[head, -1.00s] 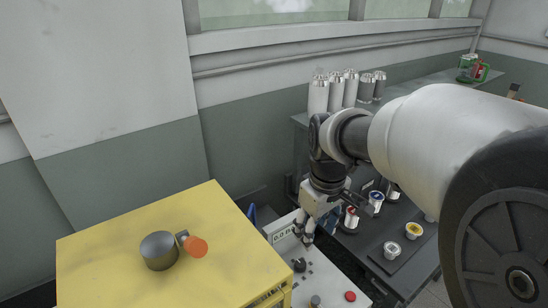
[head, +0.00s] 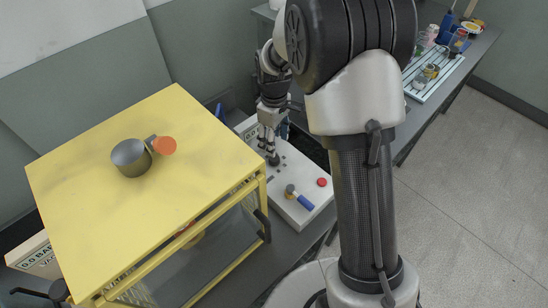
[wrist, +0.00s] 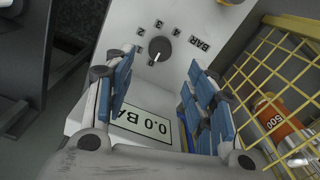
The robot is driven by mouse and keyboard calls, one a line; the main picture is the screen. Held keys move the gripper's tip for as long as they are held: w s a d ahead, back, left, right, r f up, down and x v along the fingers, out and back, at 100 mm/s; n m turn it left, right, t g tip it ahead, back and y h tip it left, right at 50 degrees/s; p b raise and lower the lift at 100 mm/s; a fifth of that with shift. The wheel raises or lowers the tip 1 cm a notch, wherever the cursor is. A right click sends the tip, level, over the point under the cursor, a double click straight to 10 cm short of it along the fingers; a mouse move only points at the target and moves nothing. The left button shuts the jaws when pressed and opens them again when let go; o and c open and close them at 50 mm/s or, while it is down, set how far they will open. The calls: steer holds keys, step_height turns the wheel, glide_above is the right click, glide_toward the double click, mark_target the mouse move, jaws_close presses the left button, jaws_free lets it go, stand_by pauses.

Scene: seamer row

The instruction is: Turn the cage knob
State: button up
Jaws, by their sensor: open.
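A round dark knob (wrist: 160,48) with a white pointer line sits on a pale panel, ringed by printed numbers and "BAR". In the head view the dark knob (head: 274,159) shows on the white control box (head: 262,178) beside the yellow cage (head: 100,120). My gripper (wrist: 163,85) is open, with blue-padded fingers on either side and nothing between them. In the head view my gripper (head: 269,146) points down just above the dark knob. I cannot tell whether it touches.
The control box also carries a red button (head: 322,182) and a blue-handled switch (head: 305,202). The cage's mesh side (wrist: 280,75) is close on the right in the wrist view, with an orange container (wrist: 275,115) behind it. Open floor (head: 470,200) lies at right.

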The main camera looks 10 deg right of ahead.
mark_target(274, 160)
step_height(274, 160, down, 8)
steer(key=shift+f+b, duration=0.1)
steer(key=shift+b, duration=0.95)
steer(key=c, duration=1.1)
steer(key=shift+o, duration=0.2)
